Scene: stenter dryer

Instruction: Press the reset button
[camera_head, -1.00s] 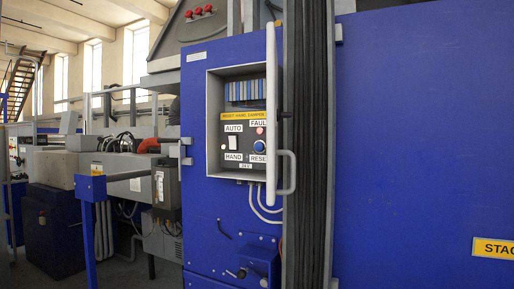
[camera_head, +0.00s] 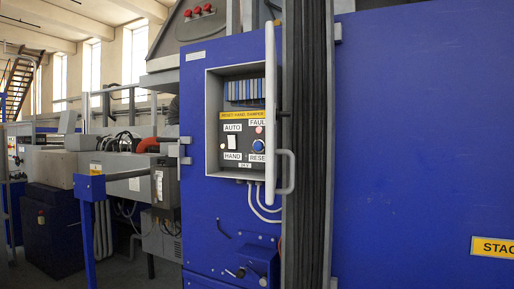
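The reset button (camera_head: 258,145) is a round blue knob on a dark panel, above a white label reading "RESE", cut off at the right by the open door edge. A fault lamp (camera_head: 259,129), pinkish red, sits just above it under a "FAUL" label. A white rocker switch (camera_head: 232,142) stands to its left between AUTO and HAND labels. The panel lies inside a grey-framed recess (camera_head: 212,120) in a blue cabinet. Neither of my grippers is in view.
A grey door with a handle (camera_head: 289,172) stands open edge-on at the panel's right side. Dark vertical cables or bellows (camera_head: 308,150) run beside it. A large blue panel (camera_head: 430,130) fills the right. A blue post and rail (camera_head: 88,190) stand at left.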

